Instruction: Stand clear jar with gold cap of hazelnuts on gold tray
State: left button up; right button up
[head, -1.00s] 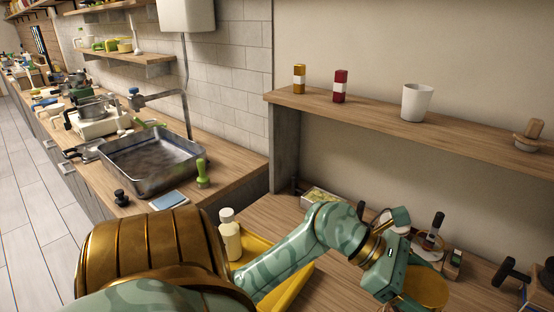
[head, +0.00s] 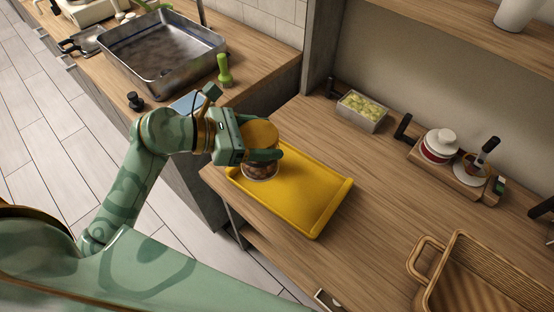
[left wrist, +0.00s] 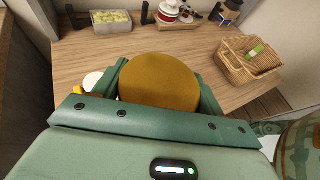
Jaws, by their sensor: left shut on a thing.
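The clear jar (head: 261,170) has a wide gold cap (head: 259,134) and brown nuts showing through its wall. My left gripper (head: 264,154) is shut on it, with the fingers around its upper part. The cap also fills the middle of the left wrist view (left wrist: 160,82), between the fingers. The jar is upright over the left end of the gold tray (head: 312,196). I cannot tell whether its base touches the tray. A white-capped item (left wrist: 92,80) shows beside the left finger in the left wrist view; the head view hides it. My right gripper is out of view.
The tray's middle and right are bare. A box of pale green pieces (head: 362,111) and a wooden holder with jars (head: 452,180) stand at the back. A wicker basket (head: 480,275) is at the lower right. A sink (head: 162,55) lies upper left.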

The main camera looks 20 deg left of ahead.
pick_arm(q)
jog(key=d+p, duration=0.1)
jog(key=p, duration=0.1)
jog(key=s+d+n+p, duration=0.1)
jog(key=shift+d+r+t, duration=0.3)
jog(key=shift+d+r, duration=0.05)
jog(key=s+d+n+t+y+p, duration=0.1)
jog(key=s+d+y+p, duration=0.1)
jog(key=s+d+p, duration=0.55)
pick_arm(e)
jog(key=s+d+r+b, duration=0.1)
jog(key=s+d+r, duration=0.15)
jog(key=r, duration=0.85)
pick_arm(q)
jog(key=w+a+f+b, duration=0.3)
jog(key=w+f+b, duration=0.4)
jog(key=w+f, duration=0.6)
jog(key=shift+w+a+f+t, duration=0.2)
jog(key=shift+w+f+t, duration=0.15)
jog(key=shift+w, duration=0.45)
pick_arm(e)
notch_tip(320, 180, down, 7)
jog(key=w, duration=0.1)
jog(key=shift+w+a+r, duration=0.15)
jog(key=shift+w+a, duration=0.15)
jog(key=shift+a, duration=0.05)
pick_arm(q)
jog(key=shift+f, duration=0.1)
